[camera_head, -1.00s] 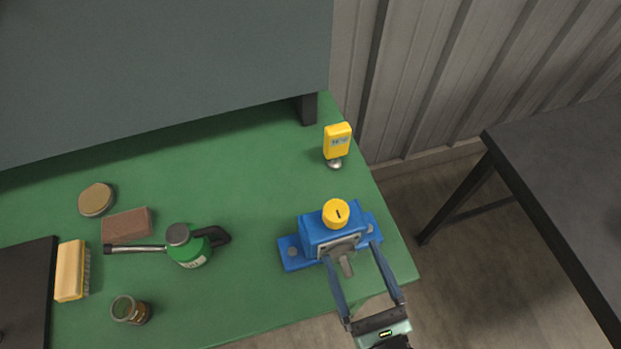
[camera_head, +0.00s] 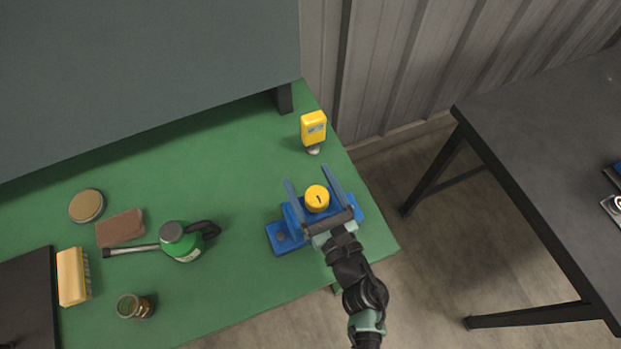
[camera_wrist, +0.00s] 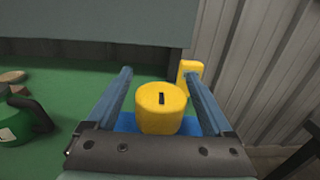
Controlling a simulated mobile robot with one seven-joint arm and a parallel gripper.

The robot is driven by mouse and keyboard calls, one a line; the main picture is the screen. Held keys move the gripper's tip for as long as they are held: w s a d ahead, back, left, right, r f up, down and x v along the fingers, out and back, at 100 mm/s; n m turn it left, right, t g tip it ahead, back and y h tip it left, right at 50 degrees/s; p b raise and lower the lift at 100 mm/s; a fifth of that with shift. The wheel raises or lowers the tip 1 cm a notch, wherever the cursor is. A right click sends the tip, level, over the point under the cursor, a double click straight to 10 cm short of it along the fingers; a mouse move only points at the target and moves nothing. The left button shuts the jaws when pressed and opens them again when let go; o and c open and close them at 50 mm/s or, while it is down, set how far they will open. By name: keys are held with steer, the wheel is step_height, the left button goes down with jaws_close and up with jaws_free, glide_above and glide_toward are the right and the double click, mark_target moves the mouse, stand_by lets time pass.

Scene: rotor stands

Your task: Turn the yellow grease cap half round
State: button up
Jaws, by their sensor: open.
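The yellow grease cap (camera_head: 317,198) sits on top of the blue rotor stand (camera_head: 284,236) near the right edge of the green bench. A short dark mark shows on its top. My gripper (camera_head: 309,175) is open, with one finger on each side of the cap in the head view. In the wrist view the cap (camera_wrist: 161,108) stands between the two open fingers (camera_wrist: 161,80), with a gap on both sides. Whether the fingers are level with the cap or above it is hard to tell. The gripper's body hides much of the stand.
A yellow device (camera_head: 313,129) stands behind the stand. To the left are a green oil can (camera_head: 183,243), a brown block (camera_head: 121,228), a round tin (camera_head: 87,206), a brush (camera_head: 72,277) and a jar (camera_head: 134,306). A dark table (camera_head: 545,130) stands to the right.

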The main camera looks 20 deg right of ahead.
jaws_close()
stand_by(0.4)
steer(key=shift+f+b, duration=0.1)
steer(key=shift+b, duration=0.25)
